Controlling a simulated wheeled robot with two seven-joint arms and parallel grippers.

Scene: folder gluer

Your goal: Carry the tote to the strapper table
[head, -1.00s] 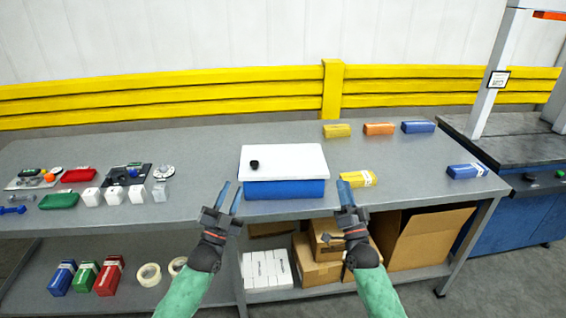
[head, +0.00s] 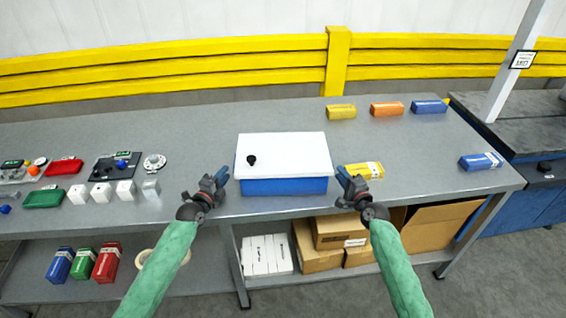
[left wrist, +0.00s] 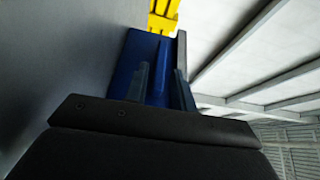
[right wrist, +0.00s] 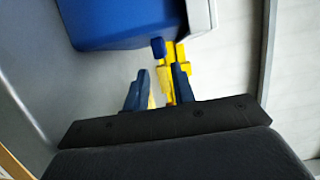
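The tote is a blue box (head: 284,186) with a white lid (head: 290,153) and a small black knob, standing on the grey table near its front edge. My left gripper (head: 223,178) is just left of the tote, fingers apart and empty. The tote's blue side (left wrist: 138,57) lies ahead of those fingers in the left wrist view. My right gripper (head: 341,176) is just right of the tote, fingers apart and empty. The tote also shows at the top of the right wrist view (right wrist: 115,22). Neither gripper clearly touches it. A strapper table is not identifiable for certain.
A yellow box (head: 366,170) lies right of the tote, close to my right gripper. Several boxes lie at the table's right end, and trays and white cubes at the left. A blue machine with a dark top (head: 530,135) stands at the far right.

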